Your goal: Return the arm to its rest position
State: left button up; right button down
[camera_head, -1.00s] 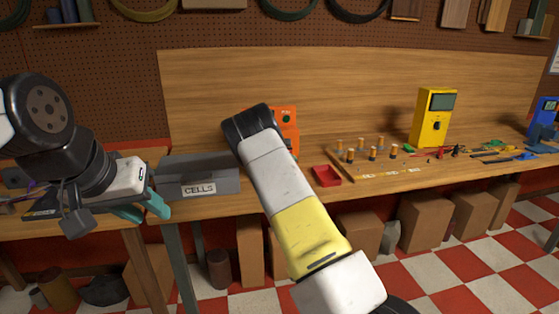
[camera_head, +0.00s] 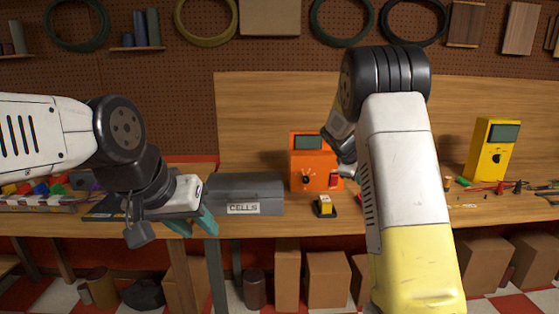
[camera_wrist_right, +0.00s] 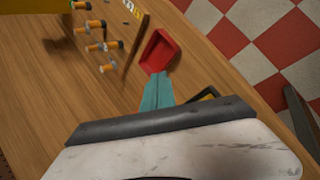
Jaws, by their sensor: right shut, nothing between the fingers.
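My right arm rises from the lower right in the head view, its elbow bent high and its forearm reaching away behind the upper link. I cannot tell whether the fingers touch the tray. My left arm comes in from the left. Its gripper (camera_head: 193,224) points down in front of the bench, left of the grey CELLS box (camera_head: 262,190), with its two teal fingers apart and nothing visible between them.
An orange meter (camera_head: 308,172) stands behind the right arm's wrist. A yellow meter (camera_head: 492,150) stands at right. Boxes (camera_head: 287,275) fill the floor below.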

jog(key=s+a+r+m+y, duration=0.2)
jog(key=s+a+r+m, duration=0.1)
jog(key=s, duration=1)
jog(key=s+a+r+m+y, duration=0.3)
jog(key=s+a, duration=0.3)
jog(key=s, duration=0.7)
jog(key=s+a+r+m+t+y, duration=0.1)
jog(key=s+a+r+m+y, duration=0.2)
jog(key=s, duration=1)
jog(key=shift+s+a+r+m, duration=0.3)
jog(key=shift+a+m, duration=0.1)
jog(key=shift+a, duration=0.55)
